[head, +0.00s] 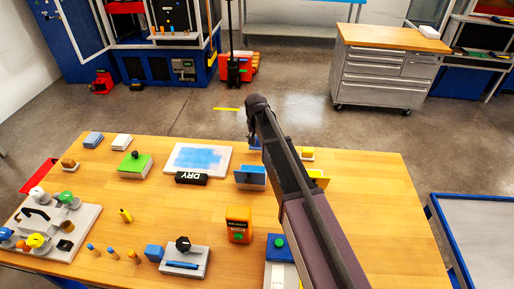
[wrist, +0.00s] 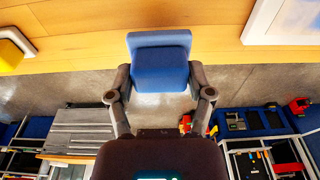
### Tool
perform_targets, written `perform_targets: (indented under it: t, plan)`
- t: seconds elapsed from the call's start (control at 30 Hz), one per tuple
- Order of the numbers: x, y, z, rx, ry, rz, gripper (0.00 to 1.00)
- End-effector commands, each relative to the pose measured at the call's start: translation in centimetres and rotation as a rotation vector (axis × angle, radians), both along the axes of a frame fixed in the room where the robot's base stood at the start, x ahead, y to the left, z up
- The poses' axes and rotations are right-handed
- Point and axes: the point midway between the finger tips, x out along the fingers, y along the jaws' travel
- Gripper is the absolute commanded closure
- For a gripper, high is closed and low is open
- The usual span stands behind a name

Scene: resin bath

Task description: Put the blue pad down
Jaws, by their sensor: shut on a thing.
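The blue pad (wrist: 160,70) is between the two fingers of my gripper (wrist: 160,92) in the wrist view, which shows the table upside down. My gripper is shut on it. The pad overlaps the far table edge in that view; I cannot tell whether it touches the wood. In the head view only a small blue part (head: 254,143) shows beside my arm, near the far edge. My arm hides the rest there, and my fingers are not clear.
Left of the arm lies a white board with a blue patch (head: 200,158), with a black DRY label (head: 191,178). A yellow block (head: 307,154) is to the right. An upright blue plate (head: 250,176) and orange box (head: 239,224) stand nearer. The table's right side (head: 385,200) is clear.

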Motion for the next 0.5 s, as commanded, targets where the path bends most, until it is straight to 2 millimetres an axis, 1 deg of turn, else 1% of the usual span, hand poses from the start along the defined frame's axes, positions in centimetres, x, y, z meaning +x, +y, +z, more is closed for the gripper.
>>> perform_targets:
  t: [0.23,0.5]
  plan:
    - [0.0,0.0,-0.4,0.000,0.000,0.000,0.71]
    - [0.0,0.1,-2.5,0.000,0.000,0.001,0.71]
